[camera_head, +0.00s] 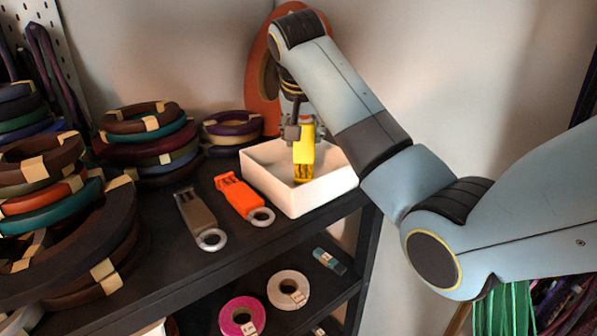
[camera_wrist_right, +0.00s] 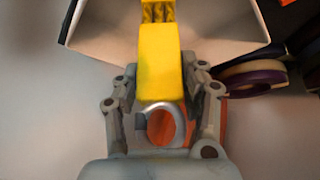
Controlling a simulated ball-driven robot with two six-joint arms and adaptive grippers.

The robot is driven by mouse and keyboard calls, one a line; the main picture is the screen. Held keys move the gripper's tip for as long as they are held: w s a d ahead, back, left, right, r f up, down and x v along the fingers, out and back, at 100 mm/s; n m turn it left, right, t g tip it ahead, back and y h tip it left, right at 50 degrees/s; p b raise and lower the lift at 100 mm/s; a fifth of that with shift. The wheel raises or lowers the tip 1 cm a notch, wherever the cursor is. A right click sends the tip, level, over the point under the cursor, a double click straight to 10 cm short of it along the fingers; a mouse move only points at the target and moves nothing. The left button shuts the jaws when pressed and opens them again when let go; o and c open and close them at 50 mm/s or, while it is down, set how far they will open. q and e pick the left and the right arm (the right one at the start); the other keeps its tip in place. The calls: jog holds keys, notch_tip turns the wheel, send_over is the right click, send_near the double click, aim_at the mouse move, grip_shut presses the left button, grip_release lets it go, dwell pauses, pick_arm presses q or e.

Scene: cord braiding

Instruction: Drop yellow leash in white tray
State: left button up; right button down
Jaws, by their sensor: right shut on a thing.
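The yellow leash (camera_head: 304,150) hangs upright from my right gripper (camera_head: 300,132), which is shut on its upper part. Its lower end is over or inside the white tray (camera_head: 290,199); I cannot tell whether it touches the tray floor. In the right wrist view the yellow leash (camera_wrist_right: 160,65) runs between the fingers of my right gripper (camera_wrist_right: 163,100), with its metal ring at the near end and its far end against the tray (camera_wrist_right: 95,25). My left gripper is not in view.
An orange leash (camera_head: 240,197) and a brown leash (camera_head: 199,216) lie on the dark shelf (camera_head: 170,260) left of the tray. Stacks of coiled cords (camera_head: 150,140) stand behind and to the left. Tape rolls (camera_head: 288,289) sit on the lower shelf. A large orange ring (camera_head: 258,90) leans behind the tray.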

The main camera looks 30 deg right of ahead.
jog(key=c, duration=0.7)
grip_release()
jog(key=shift+o, duration=0.2)
jog(key=shift+r, duration=0.1)
jog(key=v, duration=0.7)
jog(key=shift+r, duration=0.2)
jog(key=shift+s+a+f, duration=0.1)
